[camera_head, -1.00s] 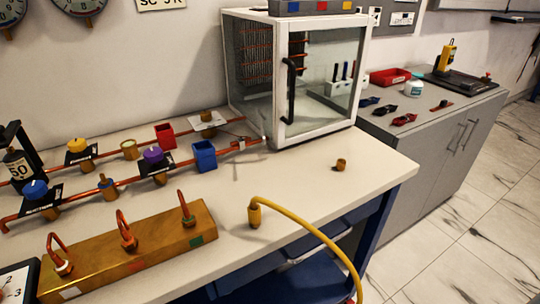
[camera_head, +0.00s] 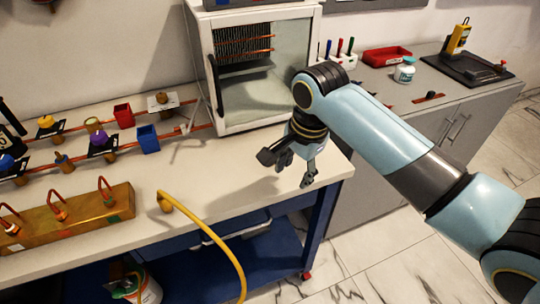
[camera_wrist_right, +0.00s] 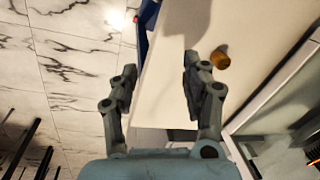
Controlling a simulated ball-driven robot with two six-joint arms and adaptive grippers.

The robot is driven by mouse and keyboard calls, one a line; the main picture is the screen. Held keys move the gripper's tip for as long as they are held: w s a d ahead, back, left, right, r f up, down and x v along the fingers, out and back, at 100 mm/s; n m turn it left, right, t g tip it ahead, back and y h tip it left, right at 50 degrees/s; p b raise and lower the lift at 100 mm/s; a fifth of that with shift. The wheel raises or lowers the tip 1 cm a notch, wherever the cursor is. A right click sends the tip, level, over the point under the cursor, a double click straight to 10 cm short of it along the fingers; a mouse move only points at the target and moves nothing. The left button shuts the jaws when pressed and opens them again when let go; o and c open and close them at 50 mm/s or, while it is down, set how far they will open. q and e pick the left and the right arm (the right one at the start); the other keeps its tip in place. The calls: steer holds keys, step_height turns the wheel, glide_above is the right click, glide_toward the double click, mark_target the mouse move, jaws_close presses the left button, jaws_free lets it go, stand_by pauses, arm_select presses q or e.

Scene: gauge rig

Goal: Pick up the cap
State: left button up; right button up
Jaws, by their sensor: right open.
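The cap, a small brass-brown cylinder (camera_wrist_right: 220,59), sits on the pale bench top in the right wrist view. It is just outside the right-hand finger, not between the fingers. In the head view I cannot make it out; my right gripper and arm cover that part of the bench. My right gripper (camera_head: 287,170) is open and empty over the bench's front right edge, fingers pointing down. In the wrist view its fingers (camera_wrist_right: 160,72) are wide apart, with bench and floor between them. My left gripper is not in view.
A glass-fronted cabinet (camera_head: 221,95) stands behind the gripper. A yellow hose (camera_head: 218,242) hangs over the bench front. Pipes, a blue box (camera_head: 148,140), a red box (camera_head: 124,116) and a brass block (camera_head: 75,222) fill the left. A grey side counter (camera_head: 440,97) is at right.

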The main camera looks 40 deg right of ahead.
steer(key=w+d+r+m, duration=0.2)
steer(key=w+r+m, duration=0.4)
steer(key=w+m, duration=0.3)
steer(key=shift+m+g+y, duration=0.4)
steer(key=shift+m+y, duration=0.1)
steer(key=shift+m, duration=0.4)
steer(key=f, duration=0.3)
steer(key=a+f, duration=0.1)
steer(key=f, duration=0.6)
steer(key=shift+w+a, duration=0.15)
steer(key=shift+w, duration=0.25)
jaws_close()
